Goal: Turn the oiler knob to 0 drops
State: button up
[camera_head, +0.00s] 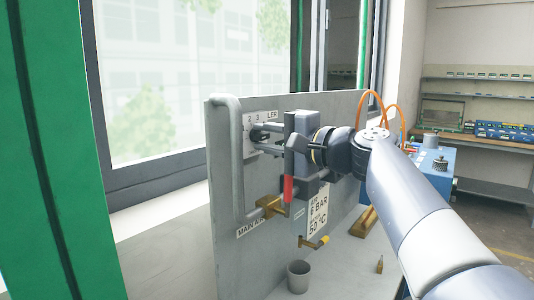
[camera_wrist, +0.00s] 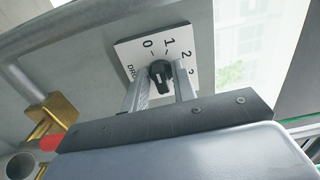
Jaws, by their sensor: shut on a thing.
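The black oiler knob (camera_wrist: 160,72) sits on a white dial plate (camera_wrist: 133,48) with the figures 0, 1, 2 and 3 in the wrist view. My gripper (camera_wrist: 162,80) has one finger on each side of the knob and is shut on it. The knob's upper end lies toward the side of 0 and 1, but I cannot tell its exact setting. In the head view the knob (camera_head: 258,134) is partly hidden by my gripper (camera_head: 268,139), which reaches it from the right. The dial plate (camera_head: 262,117) is partly covered there.
The grey panel (camera_head: 222,170) carries a pipe, a red-handled brass valve (camera_head: 270,205) below the dial and a small brass tap (camera_head: 315,242). A grey cup (camera_head: 298,276) stands below. A green post (camera_head: 50,150) is at left. A blue box (camera_head: 430,170) stands behind my arm.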

jog(key=shift+f+n+b, duration=0.2)
jog(key=shift+n+b, duration=0.35)
jog(key=shift+n, duration=0.15)
jog(key=shift+r, duration=0.1)
jog(key=o, duration=0.7)
jog(key=b+v, duration=0.1)
jog(key=v, duration=0.9)
jog(key=shift+s+d, duration=0.3)
jog(key=shift+a, duration=0.1)
jog(key=x, duration=1)
jog(key=shift+w+a+p, duration=0.25)
jog(key=shift+w+p, duration=0.05)
jog(key=shift+p, duration=0.1)
